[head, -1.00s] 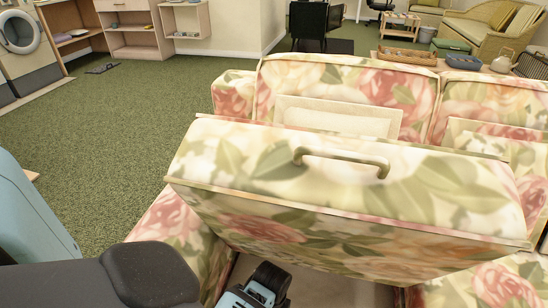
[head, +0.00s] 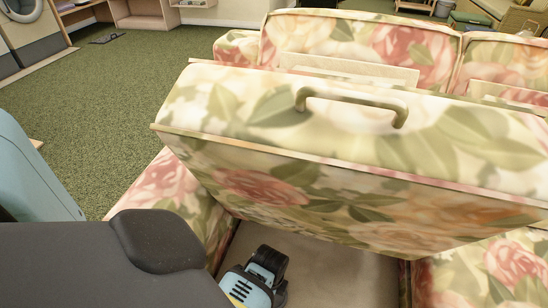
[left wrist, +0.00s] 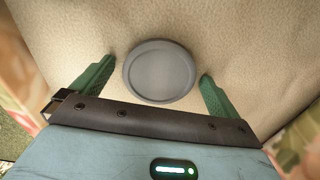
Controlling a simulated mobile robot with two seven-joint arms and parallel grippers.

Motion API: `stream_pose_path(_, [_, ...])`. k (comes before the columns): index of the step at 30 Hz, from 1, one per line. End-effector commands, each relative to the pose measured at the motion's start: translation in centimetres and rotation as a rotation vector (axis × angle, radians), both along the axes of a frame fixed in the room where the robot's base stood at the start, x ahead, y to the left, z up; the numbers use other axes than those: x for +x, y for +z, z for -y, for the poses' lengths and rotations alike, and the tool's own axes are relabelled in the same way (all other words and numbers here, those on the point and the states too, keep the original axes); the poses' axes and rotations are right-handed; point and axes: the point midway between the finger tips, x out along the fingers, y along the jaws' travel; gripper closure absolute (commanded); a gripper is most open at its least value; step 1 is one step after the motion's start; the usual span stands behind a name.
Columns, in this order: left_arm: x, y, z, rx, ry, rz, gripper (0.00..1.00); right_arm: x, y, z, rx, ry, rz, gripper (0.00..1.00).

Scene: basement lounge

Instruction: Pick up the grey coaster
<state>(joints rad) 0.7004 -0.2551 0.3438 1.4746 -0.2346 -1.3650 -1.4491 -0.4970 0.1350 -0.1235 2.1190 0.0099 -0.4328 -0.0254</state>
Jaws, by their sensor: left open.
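The grey coaster (left wrist: 160,71) is a round disc with a raised rim, lying on the beige floor (left wrist: 230,30) of the sofa's storage space in the left wrist view. My left gripper (left wrist: 157,73) is open, with one green finger on each side of the coaster and a gap to each. In the head view my left gripper (head: 256,284) reaches down into the space below the raised floral seat lid (head: 330,130); its fingers and the coaster are hidden there. My right gripper is not in view.
The raised lid with its handle (head: 352,100) stands over the storage space. Floral sofa walls (head: 170,195) border the opening closely on the left and right (head: 490,265). Green carpet (head: 110,110) lies open to the left.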

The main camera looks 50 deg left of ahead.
Motion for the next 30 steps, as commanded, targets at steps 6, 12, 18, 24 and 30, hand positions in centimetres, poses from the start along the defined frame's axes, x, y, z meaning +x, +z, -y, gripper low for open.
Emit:
stream_pose_path(6, [0.1, 0.1, 0.0, 0.0, 0.0, 0.002, 0.04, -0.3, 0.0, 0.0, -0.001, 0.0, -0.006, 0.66])
stream_pose_path(12, [0.0, 0.1, 0.0, 0.0, 0.0, 0.001, 0.3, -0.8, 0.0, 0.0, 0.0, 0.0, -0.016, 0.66])
stream_pose_path(18, [0.0, 0.1, 0.0, 0.0, 0.0, 0.001, 0.42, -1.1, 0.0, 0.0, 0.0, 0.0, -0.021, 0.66])
stream_pose_path(24, [0.1, 0.7, 0.0, 0.001, 0.0, 0.002, 0.42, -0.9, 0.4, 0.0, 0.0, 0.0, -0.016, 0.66])
stream_pose_path(30, [0.1, 3.9, -0.1, 0.003, -0.001, 0.005, 0.42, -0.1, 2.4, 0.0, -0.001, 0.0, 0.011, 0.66])
